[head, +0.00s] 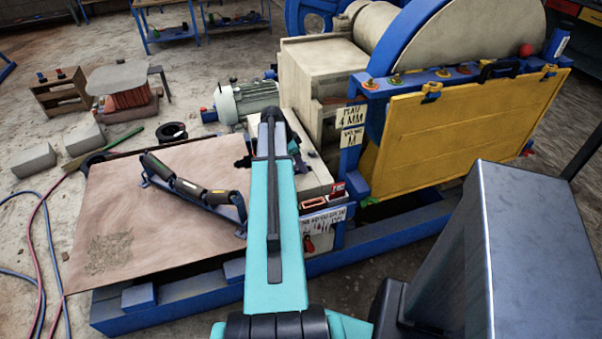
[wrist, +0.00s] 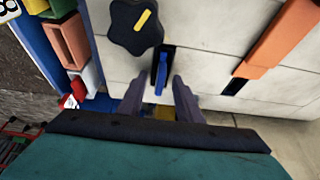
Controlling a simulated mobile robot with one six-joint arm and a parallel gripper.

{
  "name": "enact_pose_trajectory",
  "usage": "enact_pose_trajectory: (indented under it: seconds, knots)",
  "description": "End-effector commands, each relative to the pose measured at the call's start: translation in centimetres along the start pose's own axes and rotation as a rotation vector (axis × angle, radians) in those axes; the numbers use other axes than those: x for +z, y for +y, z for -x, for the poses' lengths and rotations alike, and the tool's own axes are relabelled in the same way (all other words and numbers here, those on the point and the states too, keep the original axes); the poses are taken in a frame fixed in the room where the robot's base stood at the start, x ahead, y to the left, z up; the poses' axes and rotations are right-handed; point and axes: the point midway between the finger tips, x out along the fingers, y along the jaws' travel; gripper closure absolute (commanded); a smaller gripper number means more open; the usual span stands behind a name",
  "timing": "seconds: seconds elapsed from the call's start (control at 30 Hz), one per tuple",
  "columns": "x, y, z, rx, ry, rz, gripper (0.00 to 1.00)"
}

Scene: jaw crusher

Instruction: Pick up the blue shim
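A narrow blue piece, which looks like the blue shim (wrist: 160,74), sits in a dark slot in a pale panel in the wrist view. My gripper (wrist: 157,82) is open, with its two dark fingers apart. The blue piece shows between and just beyond the fingertips, and I see no contact. How deep the fingers reach is hard to tell. In the head view my arm covers the gripper, and I cannot make out the shim there.
A black knob (wrist: 136,25) with a yellow mark is just above the slot. An orange bar (wrist: 268,46) lies to the right. A reddish block (wrist: 68,42) stands to the left. The yellow guard (head: 455,125) and the paper-covered surface (head: 140,235) flank my arm.

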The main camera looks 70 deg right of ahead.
Motion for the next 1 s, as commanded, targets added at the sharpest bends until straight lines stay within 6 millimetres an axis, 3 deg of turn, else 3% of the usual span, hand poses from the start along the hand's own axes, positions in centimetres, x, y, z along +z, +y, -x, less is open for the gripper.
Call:
enact_pose_trajectory:
  seconds: [0.6,0.8,1.0]
  knots:
    - [-0.02,0.01,-0.25,0.0,0.0,0.0,0.68]
    - [-0.02,0.0,-0.25,0.0,0.0,0.0,1.0]
    - [-0.03,0.0,-0.25,0.0,0.0,0.0,1.0]
